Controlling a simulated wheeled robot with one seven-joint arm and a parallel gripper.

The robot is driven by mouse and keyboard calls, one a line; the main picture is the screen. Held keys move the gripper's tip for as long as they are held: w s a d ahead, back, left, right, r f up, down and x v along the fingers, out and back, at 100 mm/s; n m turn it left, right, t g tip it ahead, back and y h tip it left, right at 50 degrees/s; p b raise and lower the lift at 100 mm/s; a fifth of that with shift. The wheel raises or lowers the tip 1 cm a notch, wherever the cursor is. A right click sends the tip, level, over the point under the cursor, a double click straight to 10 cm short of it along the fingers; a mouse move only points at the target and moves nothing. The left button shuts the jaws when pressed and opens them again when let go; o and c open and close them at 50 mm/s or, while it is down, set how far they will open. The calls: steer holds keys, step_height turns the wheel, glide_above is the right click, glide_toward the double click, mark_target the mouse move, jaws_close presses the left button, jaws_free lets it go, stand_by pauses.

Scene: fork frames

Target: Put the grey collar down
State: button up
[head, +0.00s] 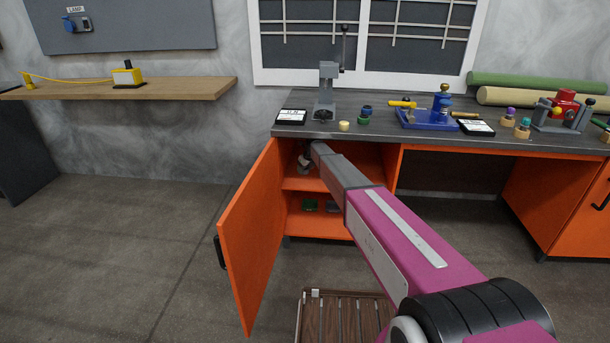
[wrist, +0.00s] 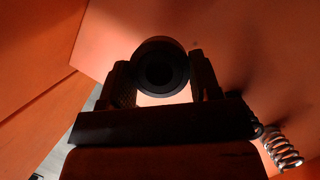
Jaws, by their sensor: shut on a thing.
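The collar (wrist: 181,58) shows in the wrist view as a dark ring with a round hole facing me. It sits between the two fingers of my gripper (wrist: 160,76), which is shut on it. Orange cabinet panels surround it. Shadow hides whether the collar touches the surface beyond. In the head view my arm reaches into the open orange cabinet, above its upper shelf (head: 300,184). The collar cannot be made out there.
A shiny coil spring (wrist: 283,150) lies right of my gripper, close to it. The cabinet door (head: 252,238) stands open at the left. A green item (head: 310,204) is on the cabinet's lower level. The worktop (head: 385,130) above holds tools and small parts.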

mark_target(305, 173)
steer(key=shift+f, duration=1.7)
steer(key=shift+f, duration=0.1)
steer(key=o, duration=1.2)
